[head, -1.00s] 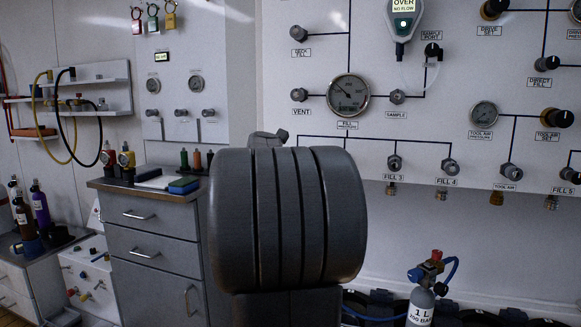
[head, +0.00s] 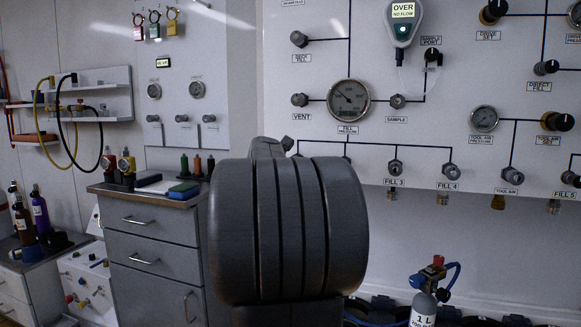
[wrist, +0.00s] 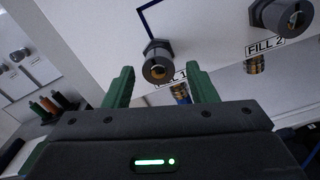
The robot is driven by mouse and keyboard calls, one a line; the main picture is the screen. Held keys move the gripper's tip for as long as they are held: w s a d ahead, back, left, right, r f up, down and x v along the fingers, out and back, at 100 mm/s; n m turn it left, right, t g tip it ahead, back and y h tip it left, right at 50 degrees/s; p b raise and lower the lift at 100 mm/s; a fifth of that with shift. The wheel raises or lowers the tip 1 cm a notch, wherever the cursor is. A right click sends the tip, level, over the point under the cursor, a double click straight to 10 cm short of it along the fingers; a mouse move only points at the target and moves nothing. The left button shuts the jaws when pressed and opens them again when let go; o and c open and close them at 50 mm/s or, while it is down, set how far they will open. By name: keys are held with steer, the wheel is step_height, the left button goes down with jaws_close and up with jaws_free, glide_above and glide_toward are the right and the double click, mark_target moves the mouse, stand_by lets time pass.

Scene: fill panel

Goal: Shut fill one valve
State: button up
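My gripper (wrist: 160,74) is open, with one green finger on each side of the valve in the picture. I cannot tell how far the fingertips are from the knob or whether they touch. In the head view my arm hides the panel area left of FILL 3.
The FILL 2 knob (wrist: 282,17) is close on the right in the wrist view. FILL 3 (head: 395,166) and FILL 4 (head: 451,171) sit along the panel's lower edge. A grey drawer cabinet (head: 152,252) stands left, and a small cylinder (head: 423,306) stands below the panel.

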steer(key=shift+r, duration=0.1)
steer(key=v, duration=1.4)
steer(key=shift+p, duration=0.3)
steer(key=shift+w+d, duration=0.1)
steer(key=shift+w, duration=0.05)
steer(key=x, duration=1.3)
steer(key=shift+w, duration=0.35)
